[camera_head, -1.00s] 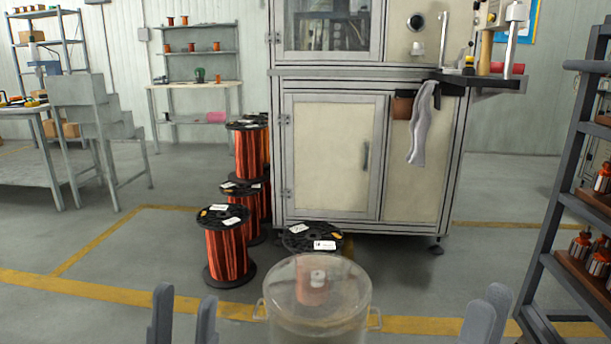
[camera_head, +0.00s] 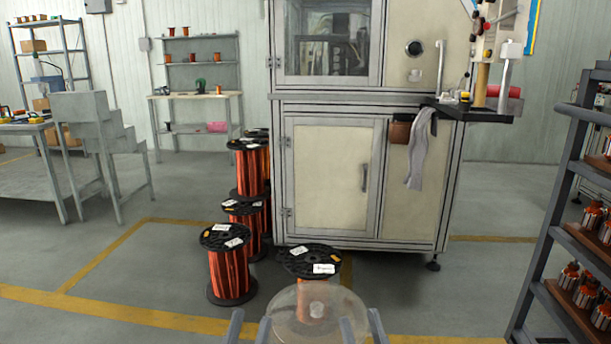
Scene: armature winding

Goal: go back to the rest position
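A clear round container with a pale knob on its lid (camera_head: 318,312) is at the bottom middle, cut off by the frame edge. My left gripper (camera_head: 249,328) is at its left side, with two grey fingertips apart. My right gripper (camera_head: 362,328) is at its right side, also with fingertips apart. The container's side handles are not visible, so I cannot tell whether the fingers touch them. The rest of both grippers and my arms is below the frame.
Copper wire spools (camera_head: 230,265) stand on the floor ahead, one (camera_head: 309,262) just beyond the container. A large cabinet machine (camera_head: 330,180) is behind them. A rack of armatures (camera_head: 550,240) stands close on the right.

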